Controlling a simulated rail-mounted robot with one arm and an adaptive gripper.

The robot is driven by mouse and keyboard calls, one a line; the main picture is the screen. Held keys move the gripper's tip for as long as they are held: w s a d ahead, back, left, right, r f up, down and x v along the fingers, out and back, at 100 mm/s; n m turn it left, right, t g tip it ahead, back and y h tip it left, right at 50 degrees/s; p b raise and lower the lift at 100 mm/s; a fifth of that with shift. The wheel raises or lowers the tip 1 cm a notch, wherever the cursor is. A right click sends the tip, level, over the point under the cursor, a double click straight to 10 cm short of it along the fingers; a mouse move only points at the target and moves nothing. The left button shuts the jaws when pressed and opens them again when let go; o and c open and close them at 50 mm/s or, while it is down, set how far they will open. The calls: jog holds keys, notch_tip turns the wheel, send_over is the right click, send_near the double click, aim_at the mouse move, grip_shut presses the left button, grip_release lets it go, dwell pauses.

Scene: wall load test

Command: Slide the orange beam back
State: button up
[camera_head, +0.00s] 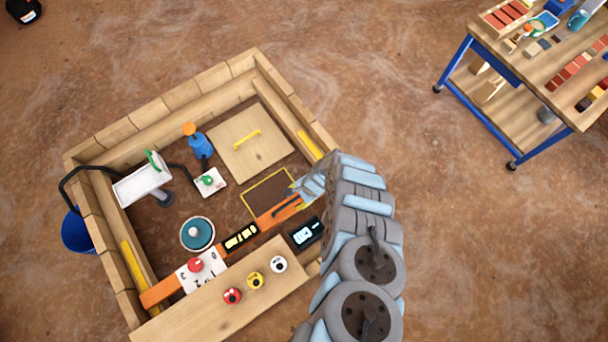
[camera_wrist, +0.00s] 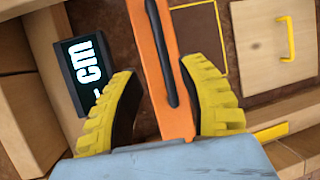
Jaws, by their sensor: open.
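The orange beam (camera_head: 165,290) lies across the wooden-walled frame in the head view, from the lower left to my gripper. It has a dark bar handle (camera_wrist: 163,50) on top, clear in the wrist view, where the beam (camera_wrist: 148,60) runs between my fingers. My gripper (camera_wrist: 170,105) is open, with one yellow finger on each side of the beam's end, and gaps show beside the beam. In the head view my gripper (camera_head: 310,187) is at the beam's right end, partly hidden by my arm.
A small display (camera_head: 306,233) reading "cm" stands beside the beam. A wooden ledge with buttons (camera_head: 255,280) runs along the front. A yellow outlined square (camera_head: 270,190), a yellow-handled lid (camera_head: 250,140) and a teal round pot (camera_head: 197,234) lie behind. A cart (camera_head: 520,100) stands far right.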

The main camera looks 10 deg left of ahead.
jog(key=v, duration=0.6)
jog(key=shift+d+r, duration=0.25)
jog(key=shift+r, duration=0.05)
dwell(0.5)
